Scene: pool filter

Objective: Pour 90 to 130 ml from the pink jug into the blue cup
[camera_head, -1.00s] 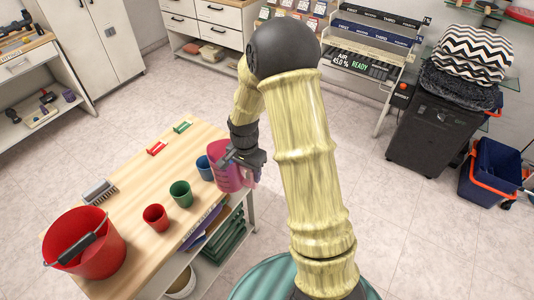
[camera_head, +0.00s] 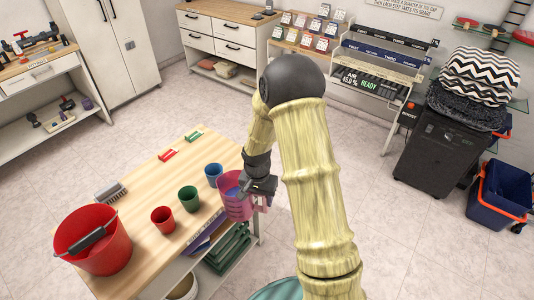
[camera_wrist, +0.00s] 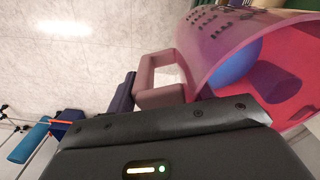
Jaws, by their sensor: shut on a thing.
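The pink jug (camera_head: 232,209) is held by my gripper (camera_head: 260,187) at the right edge of the wooden table, and looks about upright in the head view. A bluish patch shows inside its mouth. The wrist view shows its pink wall (camera_wrist: 205,40), its handle and its open mouth, with a blue rounded shape inside; I cannot tell whether that is liquid. My gripper's dark body (camera_wrist: 165,125) crosses the wrist view, and the exact grip is hidden. The blue cup (camera_head: 213,170) stands upright on the table, just behind and left of the jug, apart from it.
A green cup (camera_head: 188,195) and a red cup (camera_head: 162,216) stand left of the blue cup. A large red bucket (camera_head: 93,243) is at the table's near left. Mid-table is clear.

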